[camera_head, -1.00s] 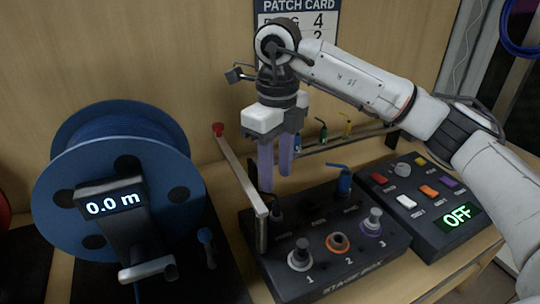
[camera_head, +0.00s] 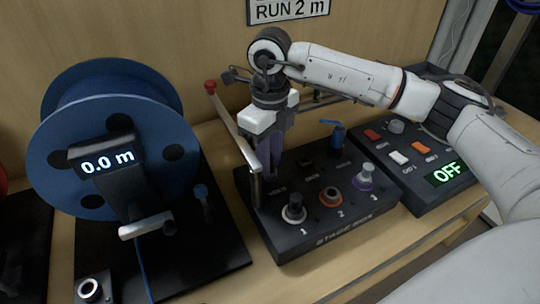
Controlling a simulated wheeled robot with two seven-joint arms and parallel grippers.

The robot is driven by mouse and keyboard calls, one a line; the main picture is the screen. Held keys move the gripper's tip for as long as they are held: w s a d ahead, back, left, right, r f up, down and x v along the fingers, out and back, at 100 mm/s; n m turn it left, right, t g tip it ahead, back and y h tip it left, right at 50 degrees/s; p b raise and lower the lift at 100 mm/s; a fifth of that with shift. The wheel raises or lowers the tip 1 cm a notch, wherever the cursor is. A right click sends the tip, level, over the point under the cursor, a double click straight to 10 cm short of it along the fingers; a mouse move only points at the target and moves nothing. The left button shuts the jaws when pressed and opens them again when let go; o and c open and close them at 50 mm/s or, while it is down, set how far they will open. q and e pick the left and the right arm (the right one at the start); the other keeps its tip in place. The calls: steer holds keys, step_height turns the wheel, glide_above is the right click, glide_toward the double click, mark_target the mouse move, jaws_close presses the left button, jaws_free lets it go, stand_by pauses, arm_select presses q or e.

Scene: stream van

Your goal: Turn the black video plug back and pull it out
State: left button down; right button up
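The black stage box (camera_head: 325,243) sits on the bench with numbered sockets 1, 2 and 3 along its front. My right gripper (camera_head: 270,172) points down over the box's back left corner, where the black video plug stood in the earlier view. Its purple fingers reach low, close to the box top. The plug is dark and mostly hidden behind and between the fingers, so I cannot tell whether they touch it or how it is turned. The finger gap is too unclear to judge. My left gripper is not in view.
A blue cable reel (camera_head: 118,150) reading 0.0 m stands at left. A metal bar with a red knob (camera_head: 210,87) rises beside the gripper. A blue plug (camera_head: 337,133) stands at the box's back. A control panel (camera_head: 425,160) showing OFF is at right.

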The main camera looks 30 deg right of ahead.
jaws_close()
steer(key=m, duration=0.3)
steer(key=shift+m, duration=0.3)
steer(key=shift+m+p, duration=0.3)
steer(key=shift+m, duration=1.1)
steer(key=shift+m+p, duration=0.3)
steer(key=shift+m, duration=0.9)
